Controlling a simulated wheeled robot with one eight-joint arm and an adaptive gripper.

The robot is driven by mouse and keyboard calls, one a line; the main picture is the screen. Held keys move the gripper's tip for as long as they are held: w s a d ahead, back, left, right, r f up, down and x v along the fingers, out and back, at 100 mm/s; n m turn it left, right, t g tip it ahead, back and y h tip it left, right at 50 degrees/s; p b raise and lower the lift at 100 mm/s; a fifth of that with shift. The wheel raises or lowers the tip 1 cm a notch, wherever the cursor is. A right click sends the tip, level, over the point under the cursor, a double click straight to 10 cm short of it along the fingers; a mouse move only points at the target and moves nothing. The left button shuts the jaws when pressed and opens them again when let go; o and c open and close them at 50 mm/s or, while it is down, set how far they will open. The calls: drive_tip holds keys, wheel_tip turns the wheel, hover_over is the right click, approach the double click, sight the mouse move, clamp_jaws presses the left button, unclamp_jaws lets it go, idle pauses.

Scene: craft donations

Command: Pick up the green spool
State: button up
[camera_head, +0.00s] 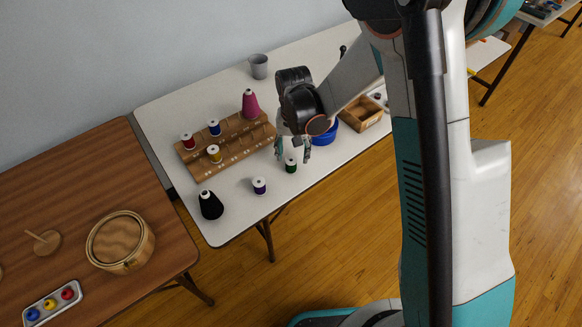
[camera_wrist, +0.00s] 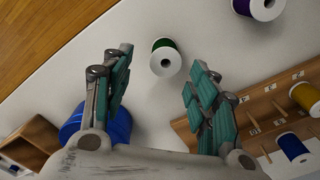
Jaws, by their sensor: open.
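The green spool (camera_head: 291,165) stands upright on the white table, near its front edge. In the wrist view the green spool (camera_wrist: 165,58) shows its white top, with green thread just visible behind it. My gripper (camera_head: 292,152) is above the table, close to the spool. In the wrist view my gripper (camera_wrist: 157,85) is open, with its teal-padded fingers spread wide. The spool appears between and beyond the fingertips, with nothing held. I cannot tell the exact height gap between fingertips and spool.
A purple spool (camera_head: 259,186) and black cone (camera_head: 211,205) stand to the left. Behind is a wooden rack (camera_head: 232,160) with red, blue and yellow spools and a magenta cone (camera_head: 250,104). A blue container (camera_head: 325,132) and wooden box (camera_head: 361,114) are right. Table around the green spool is clear.

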sight(291, 164)
drive_tip(key=shift+s+a+f+b, duration=0.15)
drive_tip(key=shift+f+b, duration=0.55)
drive_tip(key=shift+f, duration=0.7)
drive_tip(key=shift+s+a+f+b, duration=0.15)
drive_tip(key=shift+f+b, duration=0.55)
drive_tip(key=shift+f, duration=0.65)
drive_tip(key=shift+r, duration=0.1)
drive_tip(key=c, duration=1)
